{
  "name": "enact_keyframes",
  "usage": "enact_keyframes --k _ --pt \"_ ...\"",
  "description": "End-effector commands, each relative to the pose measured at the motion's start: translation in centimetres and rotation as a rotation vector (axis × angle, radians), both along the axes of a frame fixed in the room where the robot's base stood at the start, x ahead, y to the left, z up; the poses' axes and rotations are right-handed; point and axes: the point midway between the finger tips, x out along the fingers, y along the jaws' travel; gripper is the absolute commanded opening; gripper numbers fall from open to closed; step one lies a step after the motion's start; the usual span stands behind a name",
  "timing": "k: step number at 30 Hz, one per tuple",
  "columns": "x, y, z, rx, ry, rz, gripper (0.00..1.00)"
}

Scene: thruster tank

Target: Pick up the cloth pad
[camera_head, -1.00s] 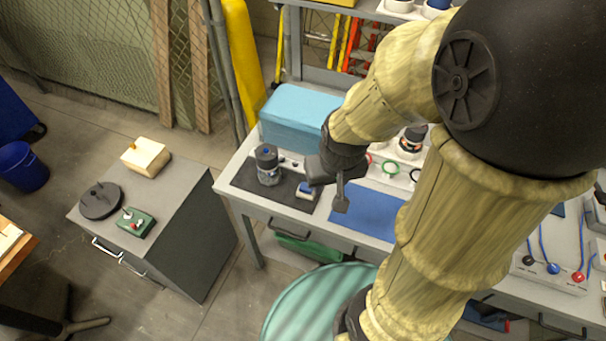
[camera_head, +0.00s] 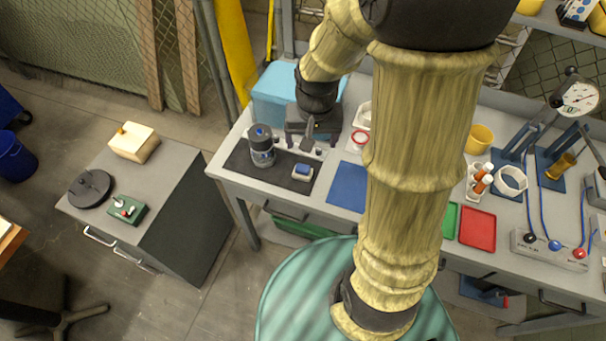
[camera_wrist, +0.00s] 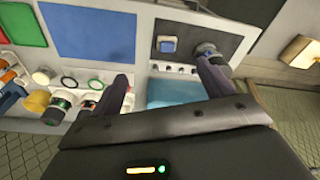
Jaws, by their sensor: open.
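A small white block with a blue top, which I take to be the cloth pad (camera_head: 302,171), lies on the dark mat (camera_head: 240,161) near the bench's front edge. It also shows in the wrist view (camera_wrist: 167,44), beyond the fingertips and between their lines. My gripper (camera_head: 311,138) is open and empty above the back of the bench, behind the pad and apart from it. In the wrist view its two fingers (camera_wrist: 165,82) are spread wide.
A clear jar with a dark lid (camera_head: 262,148) stands left of the pad; it appears close to one finger in the wrist view (camera_wrist: 206,50). Small knobs line the mat's back. A light-blue box (camera_head: 270,100) stands behind, and a flat blue mat (camera_head: 346,187) lies to the right.

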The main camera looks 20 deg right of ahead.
Motion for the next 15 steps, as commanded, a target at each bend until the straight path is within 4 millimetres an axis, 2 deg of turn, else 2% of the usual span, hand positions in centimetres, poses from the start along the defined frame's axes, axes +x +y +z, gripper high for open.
enact_keyframes --k 1,6,10,15 --pt "1.7 0.0 -1.9 0.008 0.025 -0.053 0.80" --pt "6.2 0.1 -5.5 0.024 0.098 -0.236 0.80" --pt "7.8 0.2 -6.9 0.028 0.127 -0.314 0.80" --pt "8.1 0.2 -6.9 0.029 0.132 -0.335 0.80"
